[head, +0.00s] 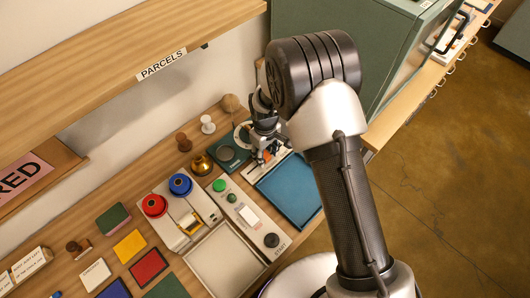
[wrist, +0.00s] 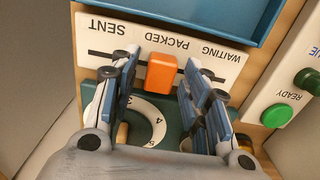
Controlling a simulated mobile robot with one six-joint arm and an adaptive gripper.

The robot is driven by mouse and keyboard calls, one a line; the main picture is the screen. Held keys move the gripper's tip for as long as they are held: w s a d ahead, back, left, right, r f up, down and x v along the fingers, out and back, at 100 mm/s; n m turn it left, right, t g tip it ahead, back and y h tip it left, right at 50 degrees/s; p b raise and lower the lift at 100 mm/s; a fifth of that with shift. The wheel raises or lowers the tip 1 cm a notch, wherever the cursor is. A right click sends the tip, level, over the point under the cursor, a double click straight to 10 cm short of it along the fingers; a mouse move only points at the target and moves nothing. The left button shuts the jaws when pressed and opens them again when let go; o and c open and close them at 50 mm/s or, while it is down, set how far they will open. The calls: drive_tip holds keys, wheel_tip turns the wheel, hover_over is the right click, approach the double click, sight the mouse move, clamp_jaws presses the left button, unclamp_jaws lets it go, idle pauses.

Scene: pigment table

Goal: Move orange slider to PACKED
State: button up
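The orange slider (wrist: 162,74) stands on a slot in a white label panel (wrist: 95,40), which is upside down in the wrist view. The panel reads SENT at left, PACKED in the middle and WAITING at right. The slider is level with the PACKED word, perhaps slightly to its SENT side. My gripper (wrist: 162,66) is open, with one finger on each side of the slider and small gaps showing. In the head view my gripper (head: 266,142) is low over the panel, and only a bit of the orange slider (head: 267,156) shows.
A blue tray (head: 290,188) adjoins the panel. A green numbered dial plate (wrist: 150,108) lies under my gripper. A panel with a green READY button (wrist: 277,115) is at right. A large green cabinet (head: 345,30) stands behind my arm, and a PARCELS shelf (head: 110,75) overhangs the table.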

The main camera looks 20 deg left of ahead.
sight(265, 155)
wheel_tip(265, 155, up, 12)
idle(0.7)
idle(0.4)
drive_tip(key=s+d+r+m+t, duration=0.1)
drive_tip(key=s+d+r+m, duration=0.15)
drive_tip(key=d+r, duration=0.7)
drive_tip(key=s+d+r+m+t, duration=0.15)
drive_tip(key=d+r+m, duration=0.25)
drive_tip(key=d+r, duration=0.55)
drive_tip(key=s+d+r+m+t, duration=0.1)
drive_tip(key=s+d+r+m, duration=0.2)
drive_tip(key=s+d, duration=0.2)
drive_tip(key=s+d+r+m+t, duration=0.1)
drive_tip(key=s+d+r+m, duration=0.2)
drive_tip(key=s, duration=0.8)
drive_tip(key=shift+s+d, duration=0.15)
drive_tip(key=shift+d, duration=1.05)
drive_tip(key=shift+c, duration=0.4)
